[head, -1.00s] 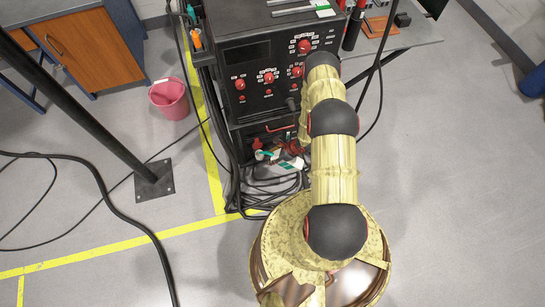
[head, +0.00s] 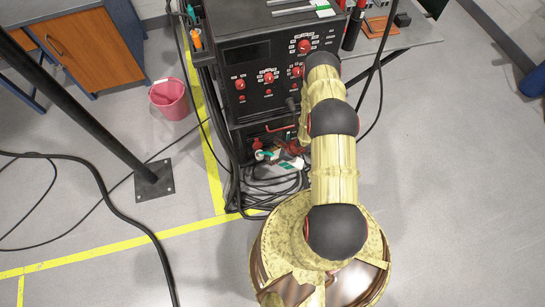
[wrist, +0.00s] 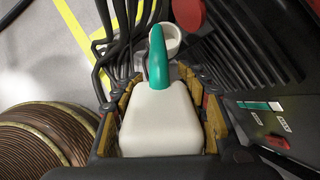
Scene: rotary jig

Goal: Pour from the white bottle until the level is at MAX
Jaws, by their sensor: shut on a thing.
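The white bottle (wrist: 160,122) with a teal spout (wrist: 157,58) fills the middle of the wrist view. My gripper (wrist: 162,88) is shut on it, with a finger along each side of its body. The spout points away from the gripper, to a white round opening (wrist: 175,48) beside the black machine; the spout tip overlaps it in the picture, and I cannot tell whether they touch. In the head view the bottle is small and partly hidden low at the machine's front, with its teal spout (head: 263,155) showing.
The black machine (head: 247,88) with red knobs stands close to my arm. A red round cap (wrist: 188,13) is near the opening. Black cables (head: 268,188) lie below. A pink bin (head: 170,100) and a black post (head: 110,120) stand left.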

